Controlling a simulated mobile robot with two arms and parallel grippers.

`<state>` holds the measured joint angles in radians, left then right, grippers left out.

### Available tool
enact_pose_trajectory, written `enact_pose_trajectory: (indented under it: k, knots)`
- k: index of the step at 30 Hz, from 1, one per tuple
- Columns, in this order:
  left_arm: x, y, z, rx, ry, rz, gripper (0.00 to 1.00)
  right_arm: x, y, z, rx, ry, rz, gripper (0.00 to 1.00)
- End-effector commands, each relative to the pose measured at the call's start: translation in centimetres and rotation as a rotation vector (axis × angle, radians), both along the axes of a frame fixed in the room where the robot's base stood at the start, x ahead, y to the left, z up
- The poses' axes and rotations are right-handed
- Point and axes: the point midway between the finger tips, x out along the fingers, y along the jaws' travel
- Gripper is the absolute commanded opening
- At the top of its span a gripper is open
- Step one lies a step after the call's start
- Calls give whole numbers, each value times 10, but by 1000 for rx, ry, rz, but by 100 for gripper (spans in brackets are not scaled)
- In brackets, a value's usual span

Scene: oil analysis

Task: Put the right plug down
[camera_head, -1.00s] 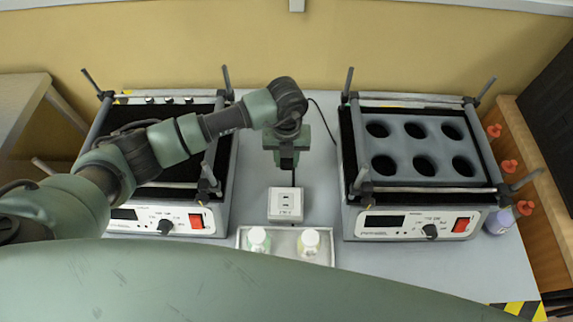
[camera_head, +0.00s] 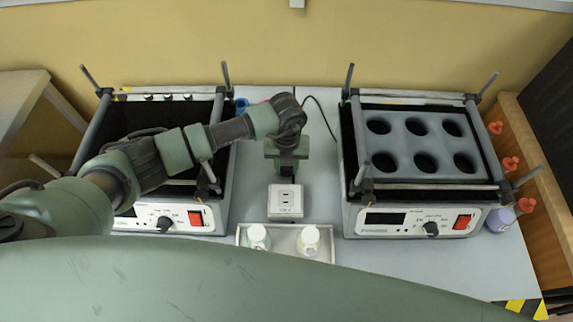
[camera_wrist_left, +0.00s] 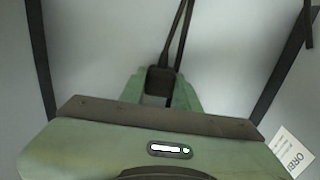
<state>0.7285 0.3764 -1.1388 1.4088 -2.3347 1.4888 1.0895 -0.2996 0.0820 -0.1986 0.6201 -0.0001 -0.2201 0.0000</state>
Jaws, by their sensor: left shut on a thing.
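My left gripper (camera_head: 286,172) hangs behind the white socket box (camera_head: 286,204) in the head view, its fingers pointing down. It is shut on a dark plug (camera_wrist_left: 160,80), which shows between the green fingers in the left wrist view. Dark cables run up from the plug in that view. In the head view the plug is mostly hidden by the gripper, so I cannot tell whether it touches the table. The socket box shows dark slots on its top face. My right gripper is not in view.
A left shaker (camera_head: 165,219) and a right shaker (camera_head: 415,222) with a holed block (camera_head: 400,145) flank the gap. A tray (camera_head: 286,240) with two white-capped bottles stands in front of the socket box. A black cable (camera_head: 325,122) lies behind, to the right.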

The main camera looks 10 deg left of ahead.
Motion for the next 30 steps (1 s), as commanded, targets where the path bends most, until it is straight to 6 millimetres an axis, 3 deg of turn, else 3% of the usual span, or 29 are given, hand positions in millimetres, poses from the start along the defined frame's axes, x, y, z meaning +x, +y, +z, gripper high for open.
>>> enact_pose_trajectory:
  k: [2,3,5,6,17,20,23,30]
  knots:
    - [0,0,0,0,0,0,0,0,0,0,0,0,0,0]
    - [0,0,0,0,0,0,34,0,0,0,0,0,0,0]
    - [0,0,0,0,0,1,51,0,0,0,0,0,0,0]
    - [0,0,0,0,0,1,54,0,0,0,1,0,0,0]
    - [0,0,5,0,0,1,54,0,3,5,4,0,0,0]
    - [0,0,18,-1,0,1,54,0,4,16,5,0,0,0]
    - [2,0,31,-2,-5,-1,54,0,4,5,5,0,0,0]
    - [1,0,86,-2,-6,-2,54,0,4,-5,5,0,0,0]
